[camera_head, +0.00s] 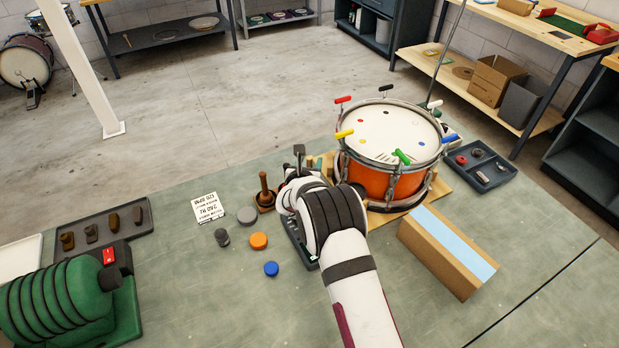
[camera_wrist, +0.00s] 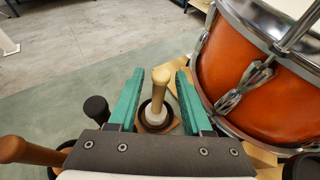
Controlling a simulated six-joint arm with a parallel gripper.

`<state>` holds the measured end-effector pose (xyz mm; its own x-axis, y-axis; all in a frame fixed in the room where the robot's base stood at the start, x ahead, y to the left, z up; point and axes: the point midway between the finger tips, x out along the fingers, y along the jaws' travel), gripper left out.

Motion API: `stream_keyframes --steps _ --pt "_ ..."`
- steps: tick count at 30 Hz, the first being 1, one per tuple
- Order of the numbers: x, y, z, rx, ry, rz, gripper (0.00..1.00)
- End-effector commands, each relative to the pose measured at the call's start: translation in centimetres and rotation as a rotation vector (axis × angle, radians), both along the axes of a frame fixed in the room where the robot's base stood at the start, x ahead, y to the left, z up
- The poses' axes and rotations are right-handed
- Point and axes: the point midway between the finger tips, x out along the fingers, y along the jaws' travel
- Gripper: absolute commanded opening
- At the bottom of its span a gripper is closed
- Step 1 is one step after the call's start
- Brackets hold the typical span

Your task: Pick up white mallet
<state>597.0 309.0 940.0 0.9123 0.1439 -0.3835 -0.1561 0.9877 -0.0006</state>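The white mallet (camera_wrist: 161,82) stands upright in the wrist view, with a pale wooden knob on top and a white part below. It stands in a dark ring on a small wooden base (camera_wrist: 150,126). My gripper (camera_wrist: 159,75) has its two teal fingers apart, one on each side of the mallet. Gaps show between the fingers and the mallet, so the gripper is open and empty. In the head view my arm hides the fingers and the white mallet.
The orange drum (camera_head: 370,180) stands close on the right, also large in the wrist view (camera_wrist: 235,65). A brown-handled mallet (camera_head: 264,186) stands on the left. A cardboard block (camera_head: 430,250) lies at right.

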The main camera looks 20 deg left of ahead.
Motion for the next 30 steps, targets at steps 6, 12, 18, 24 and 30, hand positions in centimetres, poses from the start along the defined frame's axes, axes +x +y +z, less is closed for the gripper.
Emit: stream_keyframes --steps 6,12,18,24,30 --pt "-0.02 0.0 0.02 0.0 0.0 0.0 0.08" --pt "-0.03 0.0 0.03 0.0 0.0 0.0 0.0" --pt "-0.03 0.0 0.03 0.001 0.0 0.0 0.0" --pt "-0.03 0.0 0.03 0.001 0.0 0.0 0.0" --pt "-0.03 0.0 0.03 0.001 0.0 0.0 0.0"
